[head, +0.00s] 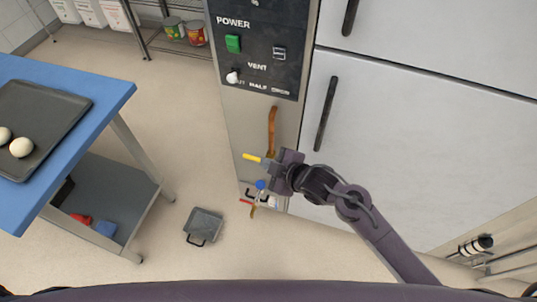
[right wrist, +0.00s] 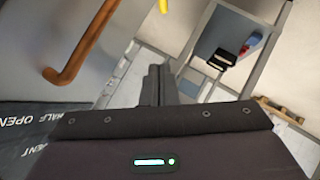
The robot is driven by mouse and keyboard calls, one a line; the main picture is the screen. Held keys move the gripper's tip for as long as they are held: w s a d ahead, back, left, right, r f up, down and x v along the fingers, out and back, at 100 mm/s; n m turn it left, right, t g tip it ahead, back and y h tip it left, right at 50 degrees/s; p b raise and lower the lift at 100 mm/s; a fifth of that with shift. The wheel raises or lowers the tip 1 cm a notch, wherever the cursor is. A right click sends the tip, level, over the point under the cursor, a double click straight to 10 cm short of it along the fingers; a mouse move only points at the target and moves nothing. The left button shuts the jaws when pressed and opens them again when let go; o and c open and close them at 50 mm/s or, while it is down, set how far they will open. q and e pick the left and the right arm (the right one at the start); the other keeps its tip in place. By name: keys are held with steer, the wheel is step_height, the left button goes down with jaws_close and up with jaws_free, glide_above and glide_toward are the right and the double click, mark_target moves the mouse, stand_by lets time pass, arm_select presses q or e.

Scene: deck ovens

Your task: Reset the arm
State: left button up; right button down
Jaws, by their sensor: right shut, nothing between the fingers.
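My right arm (head: 360,205) comes in from the lower right in the head view. My right gripper (head: 270,162) is beside the narrow metal oven panel, just below a brown vertical handle (head: 271,128). In the right wrist view its two fingers (right wrist: 155,85) are together with nothing between them. The brown handle also shows in the wrist view (right wrist: 82,45), left of the fingers. A yellow-ended item (head: 251,157) appears just left of the gripper in the head view; I cannot tell whether they touch. My left gripper is not in view.
The control panel has a green power switch (head: 233,43) and a white vent knob (head: 233,77). White oven doors (head: 400,130) stand at right. A blue table (head: 110,95) with a dark tray (head: 60,95) stands left. A grey pan (head: 203,225) lies on open floor.

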steer(key=s+d+f+m+g+h, duration=0.1)
steer(key=s+d+f+m+h, duration=0.2)
steer(key=f, duration=0.5)
steer(key=s+d+f+m, duration=0.2)
steer(key=d+f, duration=0.4)
steer(key=f, duration=0.3)
steer(key=s+d+f+m+g+h, duration=0.1)
steer(key=s+d+f+m+h, duration=0.2)
steer(key=f, duration=0.5)
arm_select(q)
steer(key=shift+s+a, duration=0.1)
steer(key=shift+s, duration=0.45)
arm_select(e)
steer(key=s+d+f+m+g, duration=0.1)
steer(key=s+d+f+m, duration=0.1)
steer(key=s+f, duration=0.3)
steer(key=s+d+f+m+g+h, duration=0.1)
steer(key=s+d+f, duration=0.4)
steer(key=s, duration=0.9)
steer(key=s+d+f+m+g+h, duration=0.1)
steer(key=s+d+f+m+g, duration=0.2)
steer(key=s+f, duration=0.4)
steer(key=s+d, duration=0.1)
steer(key=s, duration=0.2)
steer(key=shift+s+d+m, duration=0.2)
steer(key=shift+m, duration=0.1)
